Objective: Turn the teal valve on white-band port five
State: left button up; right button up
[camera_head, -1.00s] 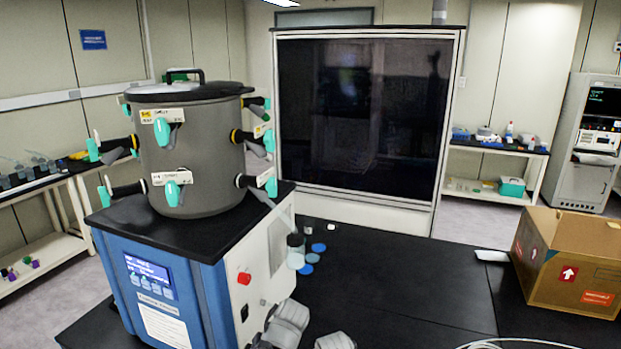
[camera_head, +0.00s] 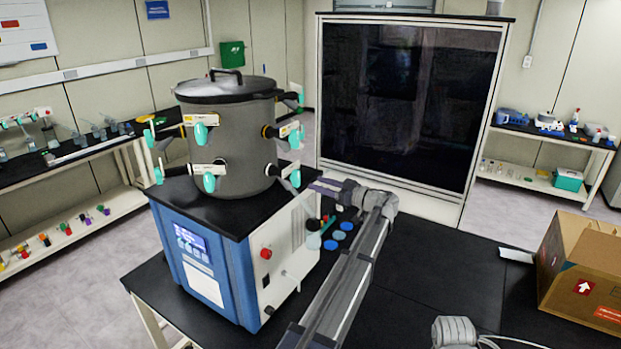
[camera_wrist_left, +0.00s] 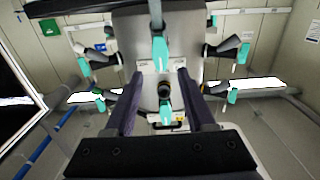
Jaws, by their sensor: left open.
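A grey drum (camera_head: 232,140) stands on the blue freeze dryer (camera_head: 215,265). Two rows of ports with teal valves ring it. The upper row has yellow-marked labels, the lower row white labels. A lower front teal valve (camera_head: 209,183) and a lower right one (camera_head: 295,178) show; the numbers are too small to read. My left gripper (camera_head: 317,187) is open just right of the lower right valve. In the left wrist view its dark fingers (camera_wrist_left: 157,76) stand either side of a black port (camera_wrist_left: 164,89) with a teal valve (camera_wrist_left: 165,109). I see no clear contact. My right gripper is out of view.
A cardboard box (camera_head: 585,270) stands on the black bench at the right. Blue discs (camera_head: 337,236) and small bottles lie beside the dryer, close to my left arm. A dark glass cabinet (camera_head: 410,110) stands behind. The bench middle is mostly clear.

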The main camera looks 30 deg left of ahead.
aim_at(298, 178)
pick_arm(q)
jog(key=a, duration=0.7)
jog(key=shift+w+a, duration=0.1)
jog(key=shift+w, duration=0.15)
jog(key=shift+c, duration=0.3)
grip_shut()
